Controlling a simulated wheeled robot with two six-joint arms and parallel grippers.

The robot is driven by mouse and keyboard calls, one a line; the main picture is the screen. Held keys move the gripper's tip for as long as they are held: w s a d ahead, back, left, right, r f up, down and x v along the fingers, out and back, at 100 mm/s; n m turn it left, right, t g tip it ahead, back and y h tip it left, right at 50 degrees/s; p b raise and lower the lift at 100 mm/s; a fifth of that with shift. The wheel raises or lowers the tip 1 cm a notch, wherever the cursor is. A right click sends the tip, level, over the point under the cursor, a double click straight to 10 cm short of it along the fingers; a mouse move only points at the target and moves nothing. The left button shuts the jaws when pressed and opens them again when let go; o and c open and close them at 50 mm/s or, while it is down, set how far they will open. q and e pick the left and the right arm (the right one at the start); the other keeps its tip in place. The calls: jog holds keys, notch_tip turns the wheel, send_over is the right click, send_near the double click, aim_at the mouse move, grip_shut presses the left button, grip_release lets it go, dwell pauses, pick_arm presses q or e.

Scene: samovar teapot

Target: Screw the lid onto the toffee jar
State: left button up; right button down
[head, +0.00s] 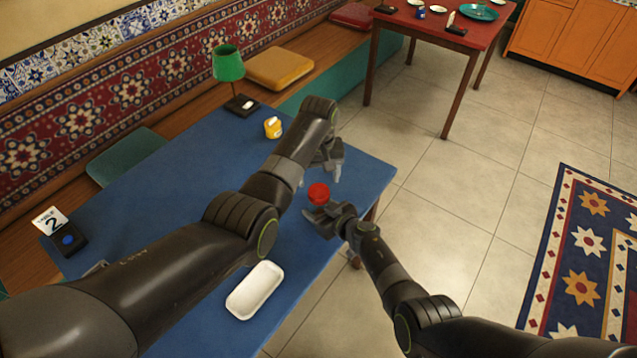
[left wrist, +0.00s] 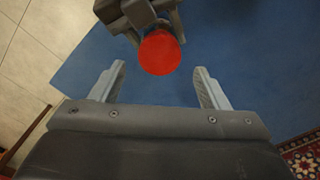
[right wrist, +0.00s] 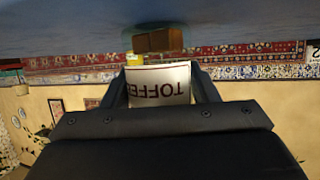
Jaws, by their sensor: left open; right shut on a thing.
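The toffee jar (right wrist: 160,84) is white with dark "TOFFEE" lettering, upside down in the right wrist view. My right gripper (head: 322,212) is shut around it, above the table's right part. The red lid (head: 318,192) shows at the top of the jar; in the left wrist view it is a round red disc (left wrist: 160,52). Whether its thread is engaged cannot be seen. My left gripper (head: 328,170) is open and empty, beside the lid in the head view. In the left wrist view its fingertips (left wrist: 160,82) point towards the lid, which lies ahead of them.
The blue table (head: 190,160) holds a white tray (head: 235,308), a yellow container (head: 273,128), a green lamp (head: 228,65) and a number sign (head: 50,220). A red table (head: 440,24) stands behind. The table's right edge is close to my grippers.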

aim_at(318, 191)
pick_arm(q)
jog(key=shift+f, duration=2.6)
jog(key=c, duration=1)
jog(key=shift+m, duration=0.9)
jog(key=o, duration=1.2)
jog(key=shift+c, duration=0.2)
notch_tip(318, 191, up, 12)
